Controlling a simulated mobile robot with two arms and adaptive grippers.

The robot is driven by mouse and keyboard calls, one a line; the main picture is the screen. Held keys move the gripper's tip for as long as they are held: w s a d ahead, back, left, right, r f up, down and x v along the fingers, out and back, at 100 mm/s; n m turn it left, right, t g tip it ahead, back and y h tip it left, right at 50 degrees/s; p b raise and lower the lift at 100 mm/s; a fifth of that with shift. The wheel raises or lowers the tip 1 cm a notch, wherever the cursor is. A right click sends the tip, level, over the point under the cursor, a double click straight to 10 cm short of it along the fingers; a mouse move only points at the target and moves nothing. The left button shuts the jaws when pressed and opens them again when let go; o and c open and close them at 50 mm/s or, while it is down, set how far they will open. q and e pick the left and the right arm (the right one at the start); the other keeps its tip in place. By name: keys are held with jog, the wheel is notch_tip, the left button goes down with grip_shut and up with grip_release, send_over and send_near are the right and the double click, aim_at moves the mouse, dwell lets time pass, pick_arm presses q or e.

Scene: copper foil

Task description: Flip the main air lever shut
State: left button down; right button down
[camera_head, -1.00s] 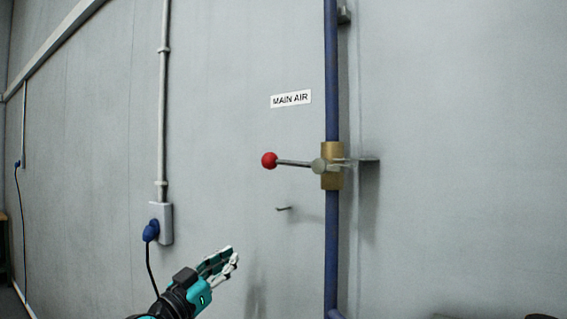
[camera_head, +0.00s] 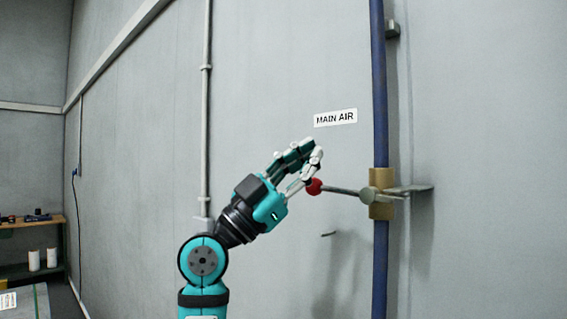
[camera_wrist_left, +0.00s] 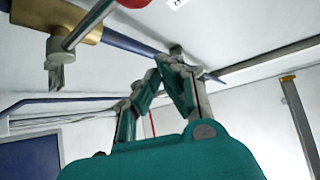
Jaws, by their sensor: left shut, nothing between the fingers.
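The main air lever (camera_head: 345,191) is a metal rod with a red ball knob (camera_head: 314,187) at its left end. It points left and slightly up from a brass valve (camera_head: 381,193) on a vertical blue pipe. My left gripper (camera_head: 311,147) is shut and empty, with its fingers just above and left of the knob. I cannot tell whether they touch it. In the left wrist view the lever rod (camera_wrist_left: 88,24), part of the red knob (camera_wrist_left: 133,3) and the brass valve (camera_wrist_left: 62,18) show at the top, beyond the shut fingertips (camera_wrist_left: 172,62). My right gripper is not in view.
A "MAIN AIR" label (camera_head: 335,117) is on the wall above the lever. A small hook (camera_head: 329,234) sticks out below it. A grey conduit (camera_head: 206,110) runs up the wall behind my arm. A shelf (camera_head: 35,255) with white containers stands far left.

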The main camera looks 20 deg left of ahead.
aim_at(306, 187)
pick_arm(q)
jog(key=w+f, duration=0.1)
jog(key=w+a+f, duration=0.1)
jog(key=f, duration=0.1)
jog(key=shift+w+f, duration=0.15)
jog(key=shift+f, duration=0.05)
jog(key=f+b, duration=0.1)
jog(key=b, duration=0.2)
jog(key=shift+w+a+f, duration=0.1)
jog(key=shift+f, duration=0.25)
jog(key=shift+r, duration=0.1)
